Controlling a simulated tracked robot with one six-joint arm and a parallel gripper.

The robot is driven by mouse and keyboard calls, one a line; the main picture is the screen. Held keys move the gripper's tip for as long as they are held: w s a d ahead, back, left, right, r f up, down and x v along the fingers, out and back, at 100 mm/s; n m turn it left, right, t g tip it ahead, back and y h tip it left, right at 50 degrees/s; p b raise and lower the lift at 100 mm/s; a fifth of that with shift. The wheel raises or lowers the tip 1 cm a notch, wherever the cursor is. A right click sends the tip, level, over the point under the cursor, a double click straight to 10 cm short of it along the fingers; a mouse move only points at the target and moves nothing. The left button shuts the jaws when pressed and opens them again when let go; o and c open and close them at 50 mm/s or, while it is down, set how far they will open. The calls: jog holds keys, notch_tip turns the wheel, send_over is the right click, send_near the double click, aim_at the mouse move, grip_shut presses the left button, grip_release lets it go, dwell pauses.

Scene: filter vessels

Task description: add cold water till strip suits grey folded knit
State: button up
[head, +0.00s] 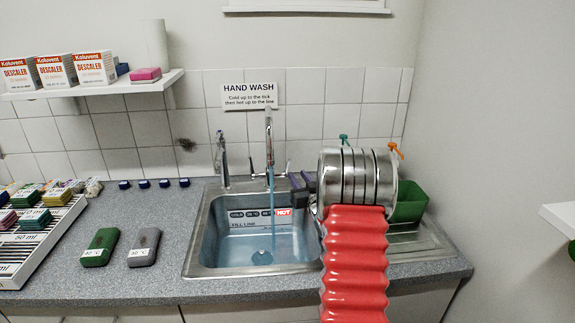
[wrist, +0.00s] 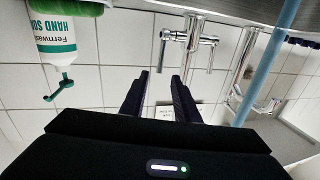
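The sink basin (head: 197,245) holds water (head: 240,258), and a blue stream (head: 272,205) runs from the tall tap (head: 269,135). The stream also shows in the wrist view (wrist: 268,65). On the basin's back wall the strip (head: 258,213) has its right-hand HOT field lit red, above a FILL LINE mark. The grey folded knit (head: 144,246) lies on the counter left of the sink; its tag is too small to read surely. My gripper (head: 296,181) is beside the tap's right lever (head: 288,168). In the wrist view its fingers (wrist: 162,78) are apart and empty, pointing at a lever (wrist: 174,36).
A green folded knit (head: 101,247) lies left of the grey one. A rack (head: 35,250) of coloured packs stands far left. A second, smaller tap (head: 223,155) is left of the tall one. A green tub (head: 408,203) sits right; a soap bottle (wrist: 55,38) shows in the wrist view.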

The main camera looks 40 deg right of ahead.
aim_at(289, 164)
jog(key=x, duration=1.1)
jog(key=shift+w+r, duration=0.1)
jog(key=shift+w, duration=0.05)
jog(key=shift+c, duration=0.3)
jog(key=shift+a, duration=0.1)
grip_shut()
